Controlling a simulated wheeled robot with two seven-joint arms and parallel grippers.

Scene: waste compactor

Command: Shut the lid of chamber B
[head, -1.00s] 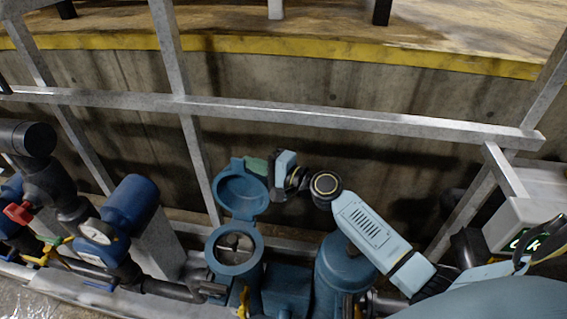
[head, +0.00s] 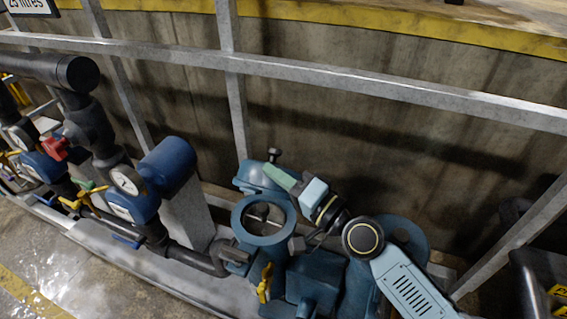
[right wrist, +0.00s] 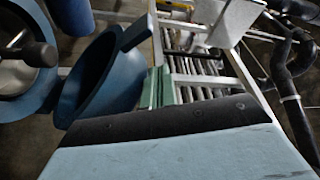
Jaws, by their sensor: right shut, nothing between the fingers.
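A blue chamber with a round rim (head: 235,222) stands in the middle of the head view, its mouth uncovered. Its blue lid (head: 250,178) stands raised at the far side of the mouth, partly tipped, with a dark knob above it. No letter is readable on the chamber. My right gripper (head: 277,176) is shut and empty, its green fingertips at the right side of the lid; contact is hard to judge. In the right wrist view the green fingers (right wrist: 157,88) are close beside the lid (right wrist: 105,75). My left gripper is out of view.
A second blue ring (head: 412,235) shows behind my right arm, partly hidden. Blue gauged valves (head: 168,170) and dark pipes stand at the left. A grey railing (head: 330,78) crosses behind, before a concrete wall. A yellow handle (head: 265,284) sits on the chamber's front.

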